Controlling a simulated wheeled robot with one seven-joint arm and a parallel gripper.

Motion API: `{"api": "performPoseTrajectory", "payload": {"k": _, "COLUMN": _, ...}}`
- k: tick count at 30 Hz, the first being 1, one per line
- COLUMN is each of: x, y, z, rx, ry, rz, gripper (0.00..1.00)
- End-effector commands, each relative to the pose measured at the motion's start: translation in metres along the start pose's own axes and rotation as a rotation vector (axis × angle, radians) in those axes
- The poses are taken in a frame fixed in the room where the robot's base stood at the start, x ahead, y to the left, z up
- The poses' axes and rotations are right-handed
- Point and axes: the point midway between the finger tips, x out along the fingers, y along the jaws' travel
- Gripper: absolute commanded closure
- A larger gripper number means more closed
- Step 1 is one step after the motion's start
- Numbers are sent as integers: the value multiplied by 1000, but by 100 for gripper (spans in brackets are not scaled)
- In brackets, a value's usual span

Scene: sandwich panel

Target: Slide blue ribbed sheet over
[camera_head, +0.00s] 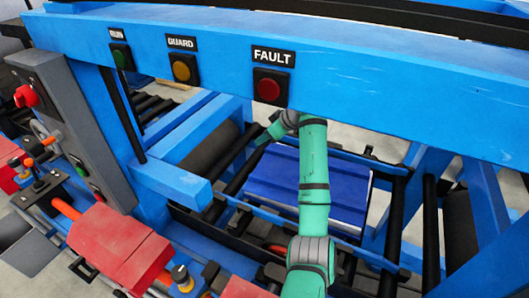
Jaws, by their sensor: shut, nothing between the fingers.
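The blue ribbed sheet (262,178) lies nearly flat within the blue machine frame, below the overhead beam. Its raised ribs run across it, and a pale edge shows along its right side. My green arm rises from the bottom of the picture and crosses in front of the sheet, hiding a strip of its middle. The arm bends left under the beam, above the sheet's far left corner. My gripper's fingers cannot be made out there, and no contact with the sheet is visible.
A thick blue beam (400,90) with a red FAULT button (269,87) spans the view above the sheet. Dark rollers and blue posts flank the sheet. A grey control post (70,125) and red blocks (118,245) stand at the left.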

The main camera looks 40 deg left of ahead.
Motion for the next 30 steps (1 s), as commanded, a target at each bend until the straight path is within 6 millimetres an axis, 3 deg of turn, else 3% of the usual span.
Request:
{"api": "performPoseTrajectory", "payload": {"k": 3, "x": 3, "y": 0, "z": 15, "rx": 3, "ry": -35, "rz": -13, "gripper": 100}}
{"api": "performPoseTrajectory", "payload": {"k": 8, "x": 21, "y": 0, "z": 17, "rx": 5, "ry": -36, "rz": -15, "gripper": 100}}
{"api": "performPoseTrajectory", "payload": {"k": 21, "x": 102, "y": -2, "z": 17, "rx": 2, "ry": -34, "rz": -15, "gripper": 100}}
{"api": "performPoseTrajectory", "payload": {"k": 30, "x": 78, "y": -2, "z": 41, "rx": 0, "ry": -32, "rz": -13, "gripper": 100}}
